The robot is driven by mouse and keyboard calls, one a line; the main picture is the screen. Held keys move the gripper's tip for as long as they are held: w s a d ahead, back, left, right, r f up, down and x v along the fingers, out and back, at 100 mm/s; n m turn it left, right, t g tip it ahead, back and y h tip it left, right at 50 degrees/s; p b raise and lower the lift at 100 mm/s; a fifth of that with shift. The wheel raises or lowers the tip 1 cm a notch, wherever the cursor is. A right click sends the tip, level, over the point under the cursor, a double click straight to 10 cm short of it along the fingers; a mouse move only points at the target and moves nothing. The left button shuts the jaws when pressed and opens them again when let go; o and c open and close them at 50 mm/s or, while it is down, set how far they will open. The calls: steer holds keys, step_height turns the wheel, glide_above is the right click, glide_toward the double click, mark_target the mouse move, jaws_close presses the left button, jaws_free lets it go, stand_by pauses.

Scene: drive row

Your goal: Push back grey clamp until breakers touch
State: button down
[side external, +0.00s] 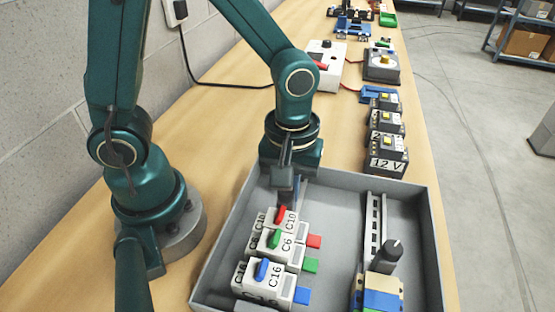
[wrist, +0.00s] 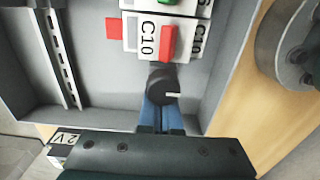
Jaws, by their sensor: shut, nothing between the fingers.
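Three white breakers stand in a row on a rail in the grey tray: one with a red lever (side external: 280,216), one with a green lever (side external: 274,240) and one with a blue lever (side external: 262,272). The red-lever C10 breaker also shows in the wrist view (wrist: 150,38). The grey clamp, with a round dark knob (wrist: 163,86), sits at the back end of the row, beside the red-lever breaker. My gripper (wrist: 153,117) is shut and empty, pointing down behind the knob. Whether it touches the clamp I cannot tell. Contact between breakers is unclear.
The grey tray's walls (side external: 432,235) surround the work. Several 12 V units (side external: 387,150) stand behind the tray.

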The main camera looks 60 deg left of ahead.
steer(key=shift+s+d, duration=0.8)
steer(key=shift+s, duration=0.1)
steer(key=shift+w+a, duration=0.1)
steer(key=shift+w, duration=0.05)
steer(key=shift+w+a, duration=0.35)
steer(key=shift+r, duration=5)
